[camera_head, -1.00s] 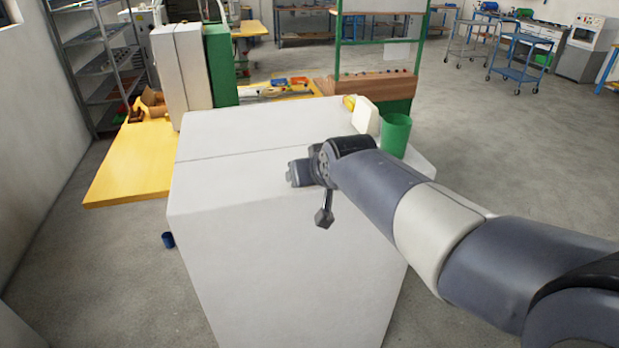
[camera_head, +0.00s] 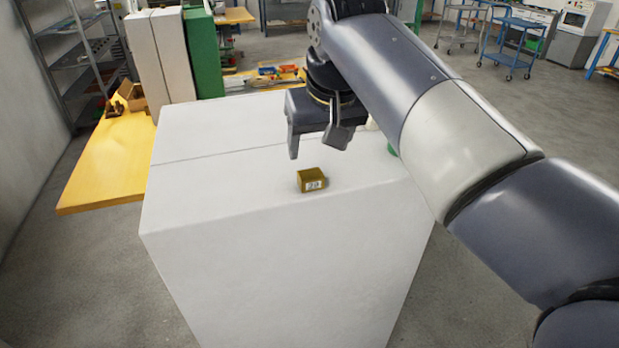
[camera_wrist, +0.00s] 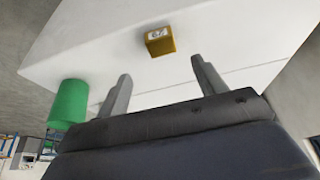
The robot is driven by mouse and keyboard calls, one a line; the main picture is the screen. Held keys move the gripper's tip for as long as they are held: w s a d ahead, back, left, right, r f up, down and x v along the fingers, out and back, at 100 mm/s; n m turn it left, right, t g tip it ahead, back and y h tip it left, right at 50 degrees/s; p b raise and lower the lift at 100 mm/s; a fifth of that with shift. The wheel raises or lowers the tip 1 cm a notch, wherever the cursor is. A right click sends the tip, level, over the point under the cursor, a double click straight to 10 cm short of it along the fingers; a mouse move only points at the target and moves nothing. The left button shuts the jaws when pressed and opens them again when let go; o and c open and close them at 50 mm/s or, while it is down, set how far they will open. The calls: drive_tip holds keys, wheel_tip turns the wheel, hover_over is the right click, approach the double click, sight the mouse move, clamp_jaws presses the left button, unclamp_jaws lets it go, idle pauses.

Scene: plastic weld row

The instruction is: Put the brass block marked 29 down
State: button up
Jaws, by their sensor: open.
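The brass block marked 29 (camera_head: 312,180) rests on the white top of a large cabinet (camera_head: 230,190), close to its front edge. Its white label faces the head camera. My gripper (camera_head: 318,152) is open and empty above and behind the block, with a gap between them. In the wrist view the block (camera_wrist: 159,41) lies beyond the two spread fingers (camera_wrist: 160,85), touching neither.
A green cup (camera_wrist: 69,104) stands on the cabinet top; in the head view my arm mostly hides it. A yellow table (camera_head: 105,165) adjoins at the left. Tall white and green panels (camera_head: 165,50) stand behind. The cabinet top left of the block is clear.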

sight(311, 175)
drive_tip(key=x, duration=0.3)
drive_tip(key=shift+f, duration=0.15)
drive_tip(key=x, duration=0.5)
drive_tip(key=shift+s+a+f, duration=0.15)
drive_tip(key=shift+f, duration=0.05)
drive_tip(key=shift+c, duration=0.6)
drive_tip(key=shift+r, duration=0.15)
drive_tip(key=c, duration=1.3)
